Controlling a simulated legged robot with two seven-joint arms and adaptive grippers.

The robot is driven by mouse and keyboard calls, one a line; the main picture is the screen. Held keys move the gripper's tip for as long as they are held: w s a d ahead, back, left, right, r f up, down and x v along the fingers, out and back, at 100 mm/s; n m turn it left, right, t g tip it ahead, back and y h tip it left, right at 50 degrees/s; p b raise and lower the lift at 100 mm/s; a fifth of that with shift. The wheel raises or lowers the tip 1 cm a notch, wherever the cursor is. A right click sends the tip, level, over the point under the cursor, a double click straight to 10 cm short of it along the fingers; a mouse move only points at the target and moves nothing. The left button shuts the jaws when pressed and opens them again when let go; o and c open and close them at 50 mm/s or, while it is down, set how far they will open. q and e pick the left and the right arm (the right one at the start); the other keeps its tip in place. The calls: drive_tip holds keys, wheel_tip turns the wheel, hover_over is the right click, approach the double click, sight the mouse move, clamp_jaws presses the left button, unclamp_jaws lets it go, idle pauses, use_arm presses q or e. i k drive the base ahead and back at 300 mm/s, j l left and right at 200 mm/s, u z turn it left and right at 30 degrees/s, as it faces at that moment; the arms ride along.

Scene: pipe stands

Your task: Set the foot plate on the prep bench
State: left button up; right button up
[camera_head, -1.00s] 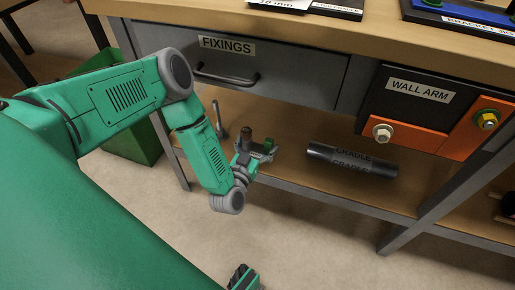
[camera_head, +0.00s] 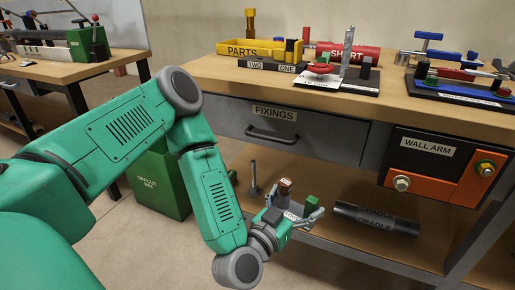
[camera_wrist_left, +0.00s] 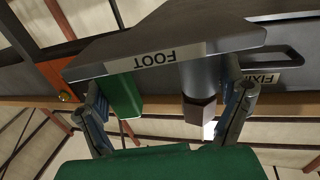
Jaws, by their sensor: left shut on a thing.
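The foot plate (camera_wrist_left: 160,50) is a grey plate with an upside-down FOOT label in the left wrist view. It carries a green block (camera_wrist_left: 125,95) and a grey post with a dark brown end (camera_wrist_left: 198,95). My left gripper (camera_wrist_left: 166,92) is shut on it, with a finger at each side. In the head view, the foot plate (camera_head: 294,209) is small and partly hidden by my left gripper (camera_head: 293,215), in front of the lower shelf. A wooden-topped bench (camera_head: 225,68) with a FIXINGS drawer stands above and behind it. My right gripper is out of view.
A yellow PARTS tray (camera_head: 238,47), a red SHORT cylinder (camera_head: 350,53) and several fixtures crowd the benchtop. A green bin (camera_head: 160,185) stands left. Another bench (camera_head: 50,68) stands back left.

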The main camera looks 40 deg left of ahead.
sight(205, 63)
drive_tip(key=k+j, duration=0.1)
drive_tip(key=j, duration=1.45)
